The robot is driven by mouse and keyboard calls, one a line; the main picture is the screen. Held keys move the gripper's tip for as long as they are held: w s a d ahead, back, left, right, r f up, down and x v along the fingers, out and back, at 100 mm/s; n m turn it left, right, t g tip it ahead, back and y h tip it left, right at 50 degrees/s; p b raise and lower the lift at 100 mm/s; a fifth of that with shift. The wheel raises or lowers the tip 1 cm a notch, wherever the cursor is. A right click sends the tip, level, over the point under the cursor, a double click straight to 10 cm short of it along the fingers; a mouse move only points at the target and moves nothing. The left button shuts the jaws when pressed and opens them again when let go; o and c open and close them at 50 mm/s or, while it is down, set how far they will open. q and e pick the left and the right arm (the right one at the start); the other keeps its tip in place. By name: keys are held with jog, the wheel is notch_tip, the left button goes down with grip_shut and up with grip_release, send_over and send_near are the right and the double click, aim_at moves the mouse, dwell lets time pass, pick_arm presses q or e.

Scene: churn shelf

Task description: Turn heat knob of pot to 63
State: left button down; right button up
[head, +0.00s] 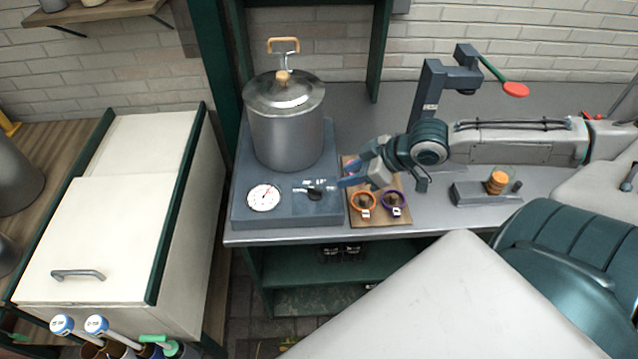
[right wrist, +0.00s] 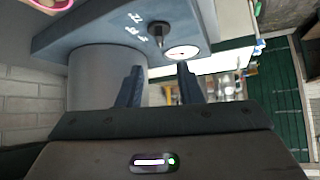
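The grey metal pot (head: 287,140) with a lidded top stands on a blue-grey heater base (head: 240,216). The dark heat knob (head: 316,190) sits on the front right of the base, beside a round white dial (head: 263,198). The right wrist view shows the knob (right wrist: 158,36) beyond the fingertips, with white markings too small to read surely. My right gripper (head: 346,182) is just right of the knob, apart from it. In the right wrist view the fingers (right wrist: 161,82) are spread with nothing between them. My left gripper is out of view.
A wooden board (head: 380,219) with an orange ring (head: 362,200) and a purple ring (head: 393,203) lies right of the base, beneath my right gripper. A grey stand with orange discs (head: 497,183) is further right. A white chest (head: 98,235) stands left.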

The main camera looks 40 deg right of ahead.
aim_at(316, 188)
jog(key=b+x, duration=0.3)
jog(key=shift+s, duration=0.1)
jog(key=shift+f, duration=0.1)
jog(key=shift+x, duration=3.85)
grip_shut()
